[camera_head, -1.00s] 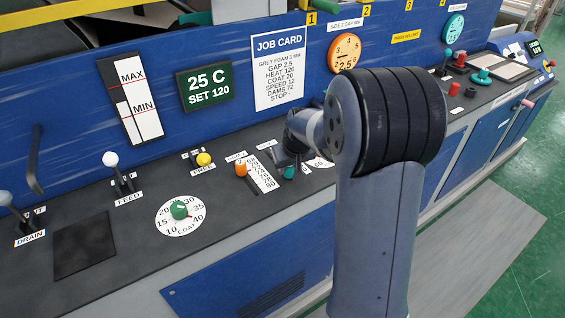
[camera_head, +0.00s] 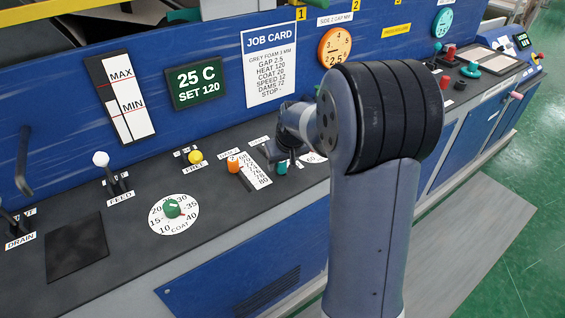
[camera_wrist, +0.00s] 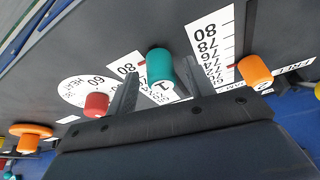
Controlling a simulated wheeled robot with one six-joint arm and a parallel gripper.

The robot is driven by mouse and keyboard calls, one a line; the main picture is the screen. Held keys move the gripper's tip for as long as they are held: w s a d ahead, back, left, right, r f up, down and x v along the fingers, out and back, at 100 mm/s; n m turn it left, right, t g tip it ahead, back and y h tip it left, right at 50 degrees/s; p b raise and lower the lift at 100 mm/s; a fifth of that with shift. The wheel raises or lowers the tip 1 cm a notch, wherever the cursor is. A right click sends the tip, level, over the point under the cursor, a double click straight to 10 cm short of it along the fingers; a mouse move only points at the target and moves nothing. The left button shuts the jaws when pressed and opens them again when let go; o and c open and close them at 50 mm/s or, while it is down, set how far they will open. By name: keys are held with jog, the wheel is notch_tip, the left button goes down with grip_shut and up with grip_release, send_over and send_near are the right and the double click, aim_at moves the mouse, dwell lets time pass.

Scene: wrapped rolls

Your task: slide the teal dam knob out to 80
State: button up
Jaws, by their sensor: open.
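The teal dam knob (camera_wrist: 160,66) stands upright on its slot, between the two open fingers of my gripper (camera_wrist: 161,72) in the wrist view. Dark gaps show on both sides of it, so the fingers are around it but not visibly pressing. Its white scale (camera_wrist: 126,67) shows 80 to the left; the lower numbers are partly hidden by a finger and the knob, so its exact reading cannot be told. In the head view the teal knob (camera_head: 282,167) shows just below my gripper (camera_head: 276,153).
The orange knob (camera_wrist: 255,72) stands on its neighbouring scale, to the right in the wrist view. A red knob (camera_wrist: 96,105) by the heat dial is close on the left. In the head view the yellow knob (camera_head: 195,156) and coat dial (camera_head: 173,225) lie farther left.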

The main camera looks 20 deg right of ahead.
jog(key=v, duration=1)
jog(key=shift+s, duration=0.1)
jog(key=x, duration=1)
jog(key=shift+w+f, duration=0.2)
jog(key=shift+f, duration=0.1)
jog(key=shift+w+a+p, duration=0.2)
jog(key=shift+w+p, duration=0.1)
jog(key=shift+w, duration=0.35)
jog(key=shift+s, duration=0.1)
